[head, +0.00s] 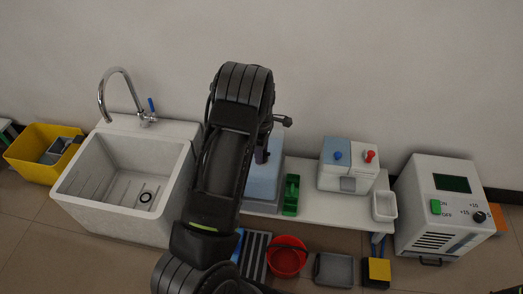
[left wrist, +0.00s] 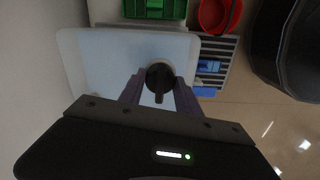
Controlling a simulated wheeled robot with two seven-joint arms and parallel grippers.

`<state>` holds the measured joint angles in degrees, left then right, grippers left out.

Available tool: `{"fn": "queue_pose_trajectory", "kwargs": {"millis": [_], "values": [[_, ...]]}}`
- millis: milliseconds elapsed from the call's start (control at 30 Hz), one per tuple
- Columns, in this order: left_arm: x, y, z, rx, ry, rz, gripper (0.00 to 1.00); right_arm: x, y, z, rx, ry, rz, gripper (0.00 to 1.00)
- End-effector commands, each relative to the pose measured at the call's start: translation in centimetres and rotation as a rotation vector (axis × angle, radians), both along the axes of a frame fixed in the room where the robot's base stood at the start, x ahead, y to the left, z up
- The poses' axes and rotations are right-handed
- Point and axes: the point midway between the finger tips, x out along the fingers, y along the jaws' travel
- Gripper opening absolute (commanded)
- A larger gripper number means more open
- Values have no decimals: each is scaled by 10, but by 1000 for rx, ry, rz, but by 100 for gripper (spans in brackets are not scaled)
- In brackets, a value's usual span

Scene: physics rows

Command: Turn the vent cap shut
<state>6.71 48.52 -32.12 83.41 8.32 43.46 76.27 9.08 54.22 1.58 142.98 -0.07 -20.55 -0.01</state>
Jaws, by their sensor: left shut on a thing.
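The vent cap (left wrist: 160,74) is a dark round knob with a raised bar across it, on top of a pale blue box (left wrist: 90,55). The box also shows in the head view (head: 265,182), partly behind my left arm. My left gripper (left wrist: 159,92) has its two purple fingers on either side of the cap's bar and is shut on it. In the head view the left gripper (head: 262,156) is mostly hidden by my arm, and the cap is hidden there. My right gripper is in neither view.
A white bench (head: 325,208) carries a green tray (head: 291,194), a white box with blue and red knobs (head: 347,178) and a small white bin (head: 384,205). A sink (head: 170,185) stands left. A red bucket (head: 288,262) and grey tray (head: 333,270) lie below the bench.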

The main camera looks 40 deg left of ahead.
Motion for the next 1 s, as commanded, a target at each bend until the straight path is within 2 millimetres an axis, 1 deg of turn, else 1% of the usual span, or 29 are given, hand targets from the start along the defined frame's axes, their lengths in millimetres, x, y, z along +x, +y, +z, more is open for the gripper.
{"fn": "queue_pose_trajectory", "kwargs": {"millis": [500,533,800,1000], "values": [[0,0,0,-1,-1,31,0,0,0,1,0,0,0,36],[0,0,0,-1,-1,31,40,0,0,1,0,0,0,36],[0,0,0,-1,0,29,61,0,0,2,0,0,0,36],[0,0,0,0,0,29,61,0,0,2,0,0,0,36]]}}
